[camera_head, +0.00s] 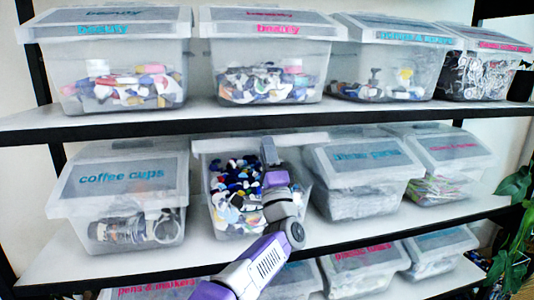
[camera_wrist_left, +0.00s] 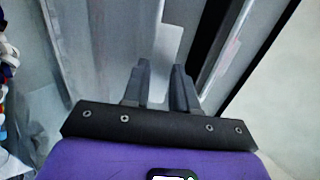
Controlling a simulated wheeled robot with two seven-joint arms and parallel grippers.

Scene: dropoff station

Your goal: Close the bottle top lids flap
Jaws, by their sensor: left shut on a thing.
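The clear bin of bottle tops (camera_head: 205,192) stands second from left on the middle shelf. Its front opening is uncovered, showing many coloured bottle tops (camera_head: 235,178). The translucent flap (camera_head: 225,143) appears raised at the top of the bin; its exact angle is hard to tell. My left arm reaches up in front of the bin's right half, with the left gripper (camera_head: 267,152) at the upper edge. In the left wrist view the fingers (camera_wrist_left: 162,88) are close together around a thin pale piece, apparently the flap's edge. My right gripper is not in view.
A closed coffee cups bin (camera_head: 120,185) stands close on the left, and another closed bin (camera_head: 360,175) close on the right. The upper shelf edge (camera_head: 230,124) runs just above the flap. More bins fill the shelves above and below.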

